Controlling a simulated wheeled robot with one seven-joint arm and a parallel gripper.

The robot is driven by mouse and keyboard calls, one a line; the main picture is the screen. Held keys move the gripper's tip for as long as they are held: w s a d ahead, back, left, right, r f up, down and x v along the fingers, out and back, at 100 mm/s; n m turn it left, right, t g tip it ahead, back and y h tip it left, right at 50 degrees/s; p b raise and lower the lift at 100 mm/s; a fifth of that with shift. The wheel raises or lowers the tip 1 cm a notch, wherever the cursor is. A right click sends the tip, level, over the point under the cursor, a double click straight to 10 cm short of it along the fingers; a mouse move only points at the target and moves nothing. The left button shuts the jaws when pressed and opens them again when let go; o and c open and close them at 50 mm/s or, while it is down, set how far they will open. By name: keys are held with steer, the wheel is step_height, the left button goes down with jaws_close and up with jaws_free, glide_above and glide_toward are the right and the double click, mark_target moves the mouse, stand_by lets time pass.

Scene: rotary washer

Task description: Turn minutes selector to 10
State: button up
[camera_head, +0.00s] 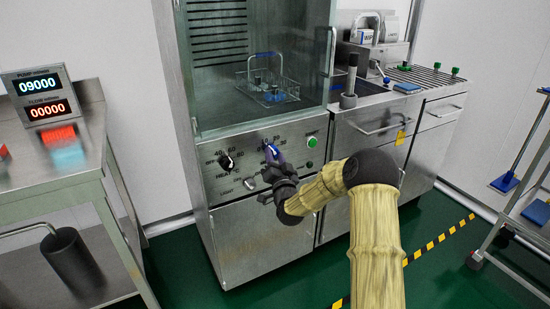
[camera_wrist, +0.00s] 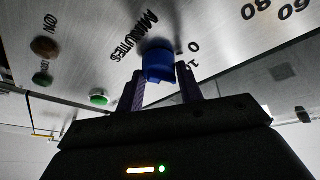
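The blue minutes selector (camera_head: 269,149) is a knob on the steel front panel of the washer. In the wrist view the blue knob (camera_wrist: 158,64) shows close up, with the word MINUTES and the numbers 0 and 10 printed beside it, seen upside down. My gripper (camera_head: 274,158) is right at the knob. In the wrist view its two fingers (camera_wrist: 160,74) stand apart, one on each side of the knob, with small gaps seen. The knob's pointer mark is not clear.
A black knob (camera_head: 226,162) with numbers sits left on the same panel, and a green button (camera_head: 311,142) sits right. A wire basket (camera_head: 267,92) is behind the glass above. A sink counter (camera_head: 400,90) adjoins on the right; a side table (camera_head: 90,150) stands left.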

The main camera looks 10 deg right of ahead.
steer(key=o, duration=0.4)
steer(key=shift+o, duration=0.2)
steer(key=p+v, duration=0.1)
steer(key=v, duration=1.6)
steer(key=shift+s, duration=0.25)
steer(key=shift+a, duration=0.1)
